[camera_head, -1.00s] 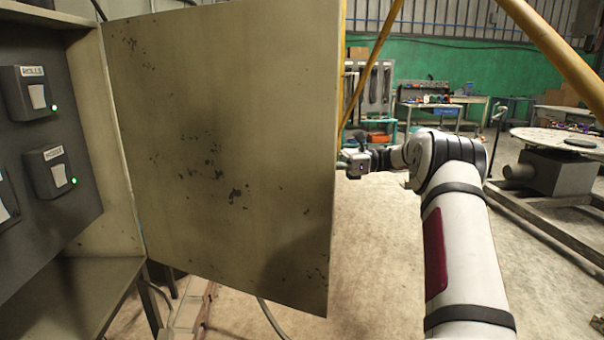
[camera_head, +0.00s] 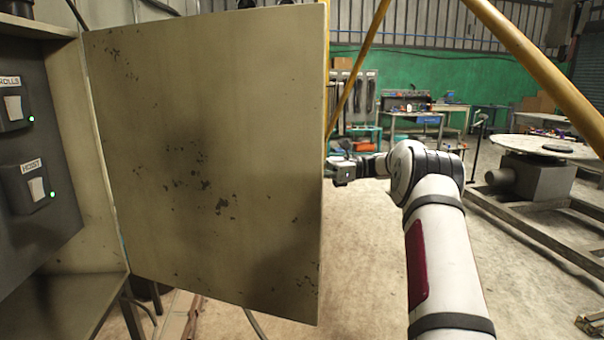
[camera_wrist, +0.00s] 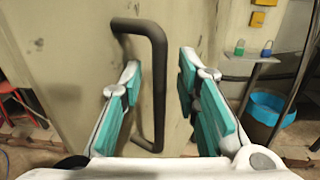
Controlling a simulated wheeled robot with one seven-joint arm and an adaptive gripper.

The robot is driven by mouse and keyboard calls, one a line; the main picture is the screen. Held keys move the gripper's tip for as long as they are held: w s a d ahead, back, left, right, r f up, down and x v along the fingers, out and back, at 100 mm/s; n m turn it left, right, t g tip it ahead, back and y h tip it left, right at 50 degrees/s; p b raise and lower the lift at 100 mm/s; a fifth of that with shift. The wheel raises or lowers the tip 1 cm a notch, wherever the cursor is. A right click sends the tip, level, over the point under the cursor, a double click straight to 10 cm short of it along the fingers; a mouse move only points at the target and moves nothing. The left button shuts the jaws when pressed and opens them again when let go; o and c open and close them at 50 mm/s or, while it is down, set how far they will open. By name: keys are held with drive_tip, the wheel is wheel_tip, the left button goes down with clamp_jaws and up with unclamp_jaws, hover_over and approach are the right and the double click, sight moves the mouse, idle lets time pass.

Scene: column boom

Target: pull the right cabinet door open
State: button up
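The right cabinet door (camera_head: 205,160), a beige panel with chipped paint, stands wide open in the head view, its inner face toward me. It hinges at the left on the cabinet (camera_head: 100,190). Its dark bar handle (camera_wrist: 158,90) shows in the wrist view, on the door's outer face. My gripper (camera_wrist: 160,66) is open, with one turquoise-padded finger on each side of the handle. I see a gap between each finger and the bar. In the head view my gripper's fingers are hidden behind the door's right edge.
Inside the cabinet are dark control boxes (camera_head: 30,185) with green lights. Yellow beams (camera_head: 530,55) slant across the right. A round-topped machine (camera_head: 535,170) stands further right. Concrete floor is open between. A blue bin (camera_wrist: 268,108) stands right of the door in the wrist view.

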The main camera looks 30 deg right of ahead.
drive_tip(key=shift+d, duration=0.15)
drive_tip(key=v, duration=0.7)
drive_tip(key=shift+s+d, duration=0.1)
drive_tip(key=shift+d, duration=0.05)
